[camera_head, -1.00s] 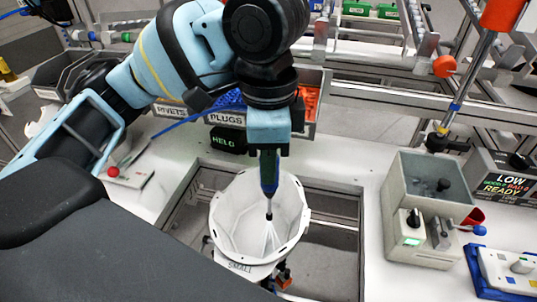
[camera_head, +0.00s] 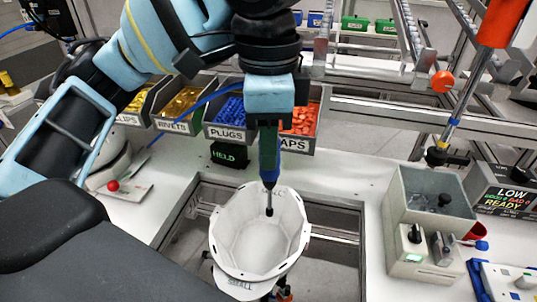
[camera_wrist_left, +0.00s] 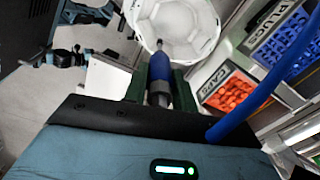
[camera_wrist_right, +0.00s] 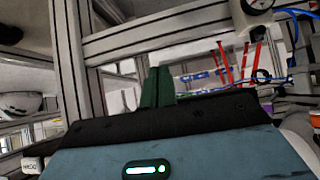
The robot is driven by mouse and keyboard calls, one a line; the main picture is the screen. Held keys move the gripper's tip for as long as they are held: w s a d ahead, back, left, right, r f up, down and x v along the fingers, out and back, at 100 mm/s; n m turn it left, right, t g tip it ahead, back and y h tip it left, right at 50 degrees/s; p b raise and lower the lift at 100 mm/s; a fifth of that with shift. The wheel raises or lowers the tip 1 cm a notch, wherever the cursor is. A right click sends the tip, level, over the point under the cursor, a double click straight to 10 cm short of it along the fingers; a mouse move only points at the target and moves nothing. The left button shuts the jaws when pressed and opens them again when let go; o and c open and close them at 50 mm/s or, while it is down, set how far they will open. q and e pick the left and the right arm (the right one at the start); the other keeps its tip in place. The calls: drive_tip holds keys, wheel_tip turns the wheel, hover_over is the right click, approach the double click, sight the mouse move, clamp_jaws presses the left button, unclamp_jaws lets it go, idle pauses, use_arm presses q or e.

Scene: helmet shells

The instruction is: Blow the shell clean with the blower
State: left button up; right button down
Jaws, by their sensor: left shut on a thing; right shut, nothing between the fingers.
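The white helmet shell (camera_head: 258,238) sits open side up in the table cut-out, with a "SMALL" label on its near rim. The blower's dark nozzle (camera_head: 269,205) points down into the shell's opening. In the left wrist view, the blower (camera_wrist_left: 160,72) points at the shell (camera_wrist_left: 175,25), and its blue hose (camera_wrist_left: 250,100) runs off to the right. My right gripper (camera_wrist_right: 157,88) is shut and empty in the right wrist view, away from the shell.
Bins of plugs (camera_head: 226,118), rivets (camera_head: 183,105) and orange caps (camera_head: 302,120) stand behind the cut-out. A black "HELD" sign (camera_head: 229,154) stands before them. A grey test box (camera_head: 425,220) and a ready display (camera_head: 505,190) stand on the right.

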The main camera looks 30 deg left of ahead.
use_arm(q)
drive_tip(key=shift+r, duration=2)
